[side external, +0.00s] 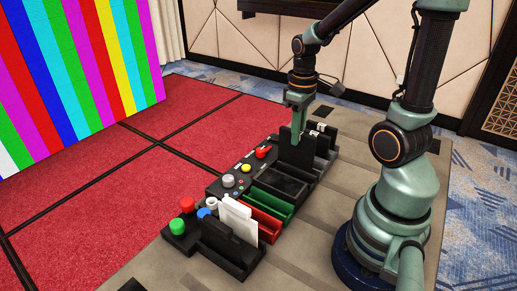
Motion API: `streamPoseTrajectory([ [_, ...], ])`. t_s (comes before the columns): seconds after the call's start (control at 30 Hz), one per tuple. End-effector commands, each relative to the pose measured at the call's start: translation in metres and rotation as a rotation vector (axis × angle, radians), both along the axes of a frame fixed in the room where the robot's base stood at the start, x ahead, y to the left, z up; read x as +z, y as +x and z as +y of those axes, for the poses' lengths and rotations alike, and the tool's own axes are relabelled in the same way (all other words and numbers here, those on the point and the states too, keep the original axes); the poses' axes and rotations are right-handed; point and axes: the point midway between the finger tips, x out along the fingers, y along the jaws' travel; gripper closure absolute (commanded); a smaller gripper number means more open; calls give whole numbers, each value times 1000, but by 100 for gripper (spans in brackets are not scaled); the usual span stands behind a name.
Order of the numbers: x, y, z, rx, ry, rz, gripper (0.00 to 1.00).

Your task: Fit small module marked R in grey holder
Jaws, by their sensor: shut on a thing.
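My gripper (298,138) points down at the far end of the console, shut on a small module. The module is mostly hidden by the fingers and the dark upright plates around it, and I cannot read a mark on it. A dark grey slotted holder (292,160) stands right below and around the fingertips. I cannot tell whether the module is in a slot or just above it. Small white labels (319,128) show on dark upright pieces just right of the fingers. A second dark holder (228,246) with white upright panels (238,218) stands at the near end.
Between the holders lie a green tray (270,204), a red tray (262,220) and a black tray. A console with a red button (262,152), yellow button (246,168) and grey knob (229,181) runs along the left. Red, blue and green knobs (177,226) stand at the near end.

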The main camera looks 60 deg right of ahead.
Motion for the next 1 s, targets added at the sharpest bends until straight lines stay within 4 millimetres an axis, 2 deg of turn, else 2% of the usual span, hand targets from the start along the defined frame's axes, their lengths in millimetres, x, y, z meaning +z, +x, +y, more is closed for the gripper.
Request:
streamPoseTrajectory([
  [0.2, 32, 2, -42, -7, -2, -3, 100],
  [0.37, 44, -1, -57, -2, 0, 0, 100],
  [0.57, 36, -1, -58, 1, 1, 2, 100],
  [1.0, 4, -1, -58, 0, 1, 2, 100],
])
